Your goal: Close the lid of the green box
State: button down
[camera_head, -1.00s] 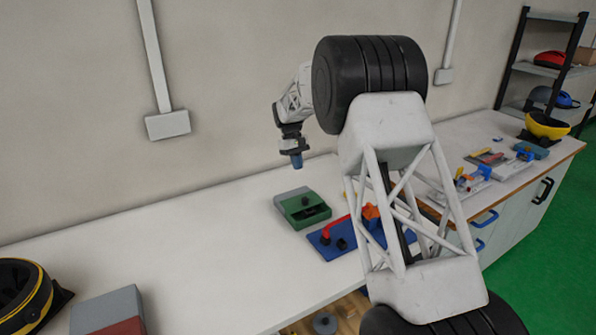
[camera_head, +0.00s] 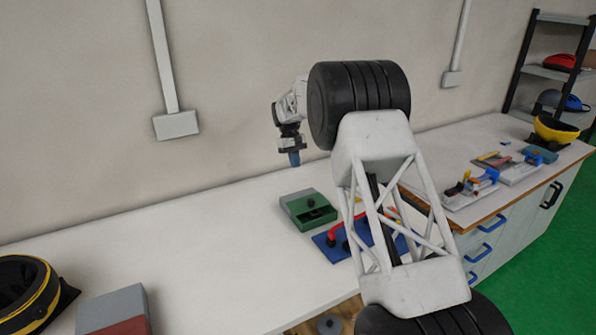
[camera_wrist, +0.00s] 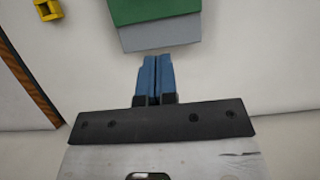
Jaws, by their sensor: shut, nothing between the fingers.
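The green box (camera_head: 318,217) stands on the white bench in the head view, with a dark opening in its top on the right and a small dark knob (camera_head: 311,202) beside it. A grey part (camera_head: 296,194) adjoins its back left side; I cannot tell if it is lid or base. My gripper (camera_head: 294,159) points down with blue fingers, above the bench and behind the box, apart from it. In the wrist view the shut, empty fingers (camera_wrist: 155,75) lie just below the grey part (camera_wrist: 160,33), with the green part (camera_wrist: 150,10) beyond it, cut by the frame.
A blue board (camera_head: 330,250) with a red handle (camera_head: 347,228) lies close in front of the box, partly hidden by my arm. A grey and red box (camera_head: 112,305) and a black and yellow object (camera_head: 25,290) stand at the left. The bench between is clear.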

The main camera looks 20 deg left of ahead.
aim_at(313, 199)
jog(key=x, duration=0.9)
jog(key=shift+s+d+f, duration=0.1)
jog(key=shift+s+d, duration=1.35)
jog(key=shift+s, duration=0.1)
jog(key=shift+s+d+f, duration=0.1)
jog(key=shift+s+d, duration=1.75)
jog(key=shift+d, duration=0.1)
